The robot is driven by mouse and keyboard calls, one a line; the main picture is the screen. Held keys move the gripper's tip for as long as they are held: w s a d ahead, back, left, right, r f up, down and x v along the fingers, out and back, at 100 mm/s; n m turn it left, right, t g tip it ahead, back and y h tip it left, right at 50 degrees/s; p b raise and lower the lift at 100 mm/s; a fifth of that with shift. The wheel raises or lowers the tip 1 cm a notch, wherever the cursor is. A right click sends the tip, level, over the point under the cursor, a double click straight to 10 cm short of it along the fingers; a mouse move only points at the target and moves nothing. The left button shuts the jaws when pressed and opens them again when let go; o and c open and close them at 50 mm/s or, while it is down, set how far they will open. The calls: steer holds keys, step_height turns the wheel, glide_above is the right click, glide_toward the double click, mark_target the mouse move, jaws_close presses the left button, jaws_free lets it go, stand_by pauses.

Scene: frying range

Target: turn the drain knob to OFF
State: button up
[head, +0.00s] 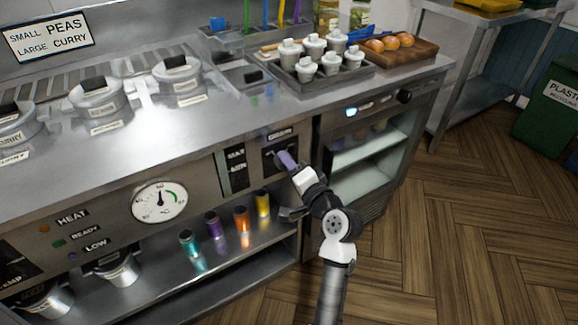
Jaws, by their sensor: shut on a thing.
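The drain knob is at the dark control panel (269,166) on the right part of the range front, under a small label plate (279,134). My gripper (287,163) reaches this panel from the lower right and is shut on the knob. A purple-grey piece shows at its tip; I cannot tell how much of it is knob and how much is finger. The knob's pointer and setting marks are hidden or too small to read.
A round dial (159,202) is left of the panel. Several coloured cups (241,219) stand on the shelf below. A lit glass-fronted cabinet (368,150) is to the right. Lidded pots (180,76) and a tray of small pots line the counter. The wooden floor (450,220) is clear.

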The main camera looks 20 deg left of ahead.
steer(key=o, duration=1)
steer(key=b+v, duration=0.1)
steer(key=v, duration=1.2)
steer(key=shift+s+d+b, duration=0.25)
steer(key=shift+d+b, duration=0.1)
steer(key=shift+b, duration=0.05)
